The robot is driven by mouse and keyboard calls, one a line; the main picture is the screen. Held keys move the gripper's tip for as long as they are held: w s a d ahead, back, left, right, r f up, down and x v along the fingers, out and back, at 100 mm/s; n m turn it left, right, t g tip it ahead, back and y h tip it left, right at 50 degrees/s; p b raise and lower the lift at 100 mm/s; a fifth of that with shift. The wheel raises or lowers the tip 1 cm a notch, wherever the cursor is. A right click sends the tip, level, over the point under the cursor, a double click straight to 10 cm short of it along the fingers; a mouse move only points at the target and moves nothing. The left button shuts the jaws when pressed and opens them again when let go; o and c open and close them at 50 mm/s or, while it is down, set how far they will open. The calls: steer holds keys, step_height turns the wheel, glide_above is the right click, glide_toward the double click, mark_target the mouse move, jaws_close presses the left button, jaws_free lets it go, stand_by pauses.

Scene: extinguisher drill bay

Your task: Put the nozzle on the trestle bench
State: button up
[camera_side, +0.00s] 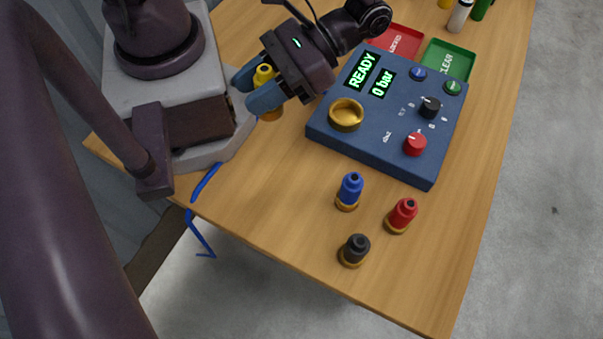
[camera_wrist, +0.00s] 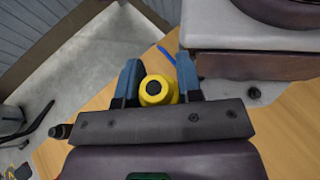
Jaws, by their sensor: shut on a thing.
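A yellow nozzle (camera_side: 265,74) with a brass-coloured base is between the blue fingers of my gripper (camera_side: 255,88), near the left part of the wooden trestle bench (camera_side: 270,205). My gripper is shut on it. In the wrist view the yellow nozzle (camera_wrist: 156,91) shows from above, with a dark top, between the two fingers (camera_wrist: 158,82). It looks about upright. I cannot tell whether its base touches the bench top. Blue (camera_side: 350,190), red (camera_side: 402,214) and black (camera_side: 355,250) nozzles stand on brass-coloured bases at the bench's front.
A blue control panel (camera_side: 335,130) reading "READY" and "0 bar", with a brass ring socket (camera_side: 346,114), lies right of my gripper. Red (camera_side: 403,41) and green (camera_side: 449,60) trays lie behind it. Small bottles (camera_side: 459,16) stand at the back. Bench between panel and left edge is clear.

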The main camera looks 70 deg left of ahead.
steer(key=shift+w+d+f+n+t+h, duration=0.7)
steer(key=shift+d+f+n+t+h, duration=0.55)
steer(key=shift+f+n+t+h, duration=0.85)
steer(key=shift+w+d+f+n+t+h, duration=0.65)
steer(key=shift+d+f+n+t+h, duration=0.8)
steer(key=shift+n, duration=1.1)
steer(key=shift+w+d+f+n+t+h, duration=0.7)
steer(key=shift+d+f+n+t+h, duration=0.4)
steer(key=shift+f+n+t+h, duration=0.95)
steer(key=shift+f+n, duration=0.15)
steer(key=shift+n, duration=0.15)
steer(key=o, duration=1.1)
steer(key=shift+f, duration=0.1)
